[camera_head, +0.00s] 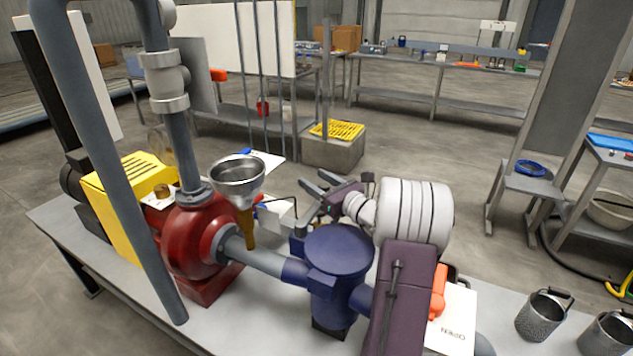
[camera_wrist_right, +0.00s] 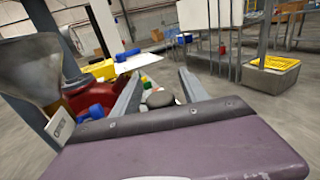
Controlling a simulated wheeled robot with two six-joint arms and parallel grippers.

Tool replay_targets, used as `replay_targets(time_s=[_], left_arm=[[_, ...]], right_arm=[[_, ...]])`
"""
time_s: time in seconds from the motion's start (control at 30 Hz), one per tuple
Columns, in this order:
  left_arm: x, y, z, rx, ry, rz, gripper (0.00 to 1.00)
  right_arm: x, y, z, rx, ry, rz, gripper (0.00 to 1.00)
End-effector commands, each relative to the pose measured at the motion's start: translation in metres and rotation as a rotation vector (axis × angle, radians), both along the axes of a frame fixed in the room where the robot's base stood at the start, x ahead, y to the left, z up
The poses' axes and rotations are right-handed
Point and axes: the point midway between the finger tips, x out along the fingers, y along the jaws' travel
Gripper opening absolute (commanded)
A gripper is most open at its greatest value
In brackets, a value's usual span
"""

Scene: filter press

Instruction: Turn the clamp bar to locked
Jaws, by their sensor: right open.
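The blue filter housing (camera_head: 340,250) stands on the bench with its round lid on top. A light grey bar (camera_head: 311,217) rises at the lid's far left edge, beside my right gripper; it looks like the clamp bar, but I cannot tell its setting. My right gripper (camera_head: 317,184) is open above and behind the lid, its two grey fingers pointing left. In the right wrist view its fingers (camera_wrist_right: 158,94) are spread, with a dark rounded thing (camera_wrist_right: 160,99) seen between them; I cannot tell what it is. My left gripper is out of view.
A red pump (camera_head: 200,245) with a thick grey pipe stands left of the housing. A metal funnel (camera_head: 238,174) stands between them. A card reading OPEN (camera_head: 453,322) lies at the right. Two metal mesh cups (camera_head: 543,316) stand on the bench's right end.

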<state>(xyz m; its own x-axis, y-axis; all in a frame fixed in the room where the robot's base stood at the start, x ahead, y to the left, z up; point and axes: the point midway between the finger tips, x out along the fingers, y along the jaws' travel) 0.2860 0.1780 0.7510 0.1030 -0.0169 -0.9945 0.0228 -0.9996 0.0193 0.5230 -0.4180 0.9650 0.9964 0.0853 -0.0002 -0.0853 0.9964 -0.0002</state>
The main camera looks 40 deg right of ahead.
Motion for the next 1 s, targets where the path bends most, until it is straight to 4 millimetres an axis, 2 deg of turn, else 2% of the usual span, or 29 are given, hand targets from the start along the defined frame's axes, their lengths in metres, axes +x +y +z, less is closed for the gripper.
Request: replay_targets(time_s=[0.17, 0.3, 0.33, 0.37, 1.0], left_arm=[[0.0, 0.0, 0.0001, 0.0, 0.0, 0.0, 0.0], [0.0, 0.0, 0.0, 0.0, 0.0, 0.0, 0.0], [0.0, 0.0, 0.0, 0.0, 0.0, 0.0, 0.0], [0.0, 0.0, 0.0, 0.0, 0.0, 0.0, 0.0], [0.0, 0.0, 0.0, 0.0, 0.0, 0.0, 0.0]], right_arm=[[0.0, -0.0001, 0.0, 0.0, 0.0, 0.0, 0.52], [-0.0001, -0.0001, 0.0, 0.0, 0.0, 0.0, 0.13], [-0.0002, -0.0001, 0.0, 0.0, 0.0, 0.0, 0.04], [-0.0002, -0.0001, 0.0, 0.0, 0.0, 0.0, 0.0], [-0.0003, 0.0001, -0.0003, 0.0, 0.001, 0.0, 0.0]])
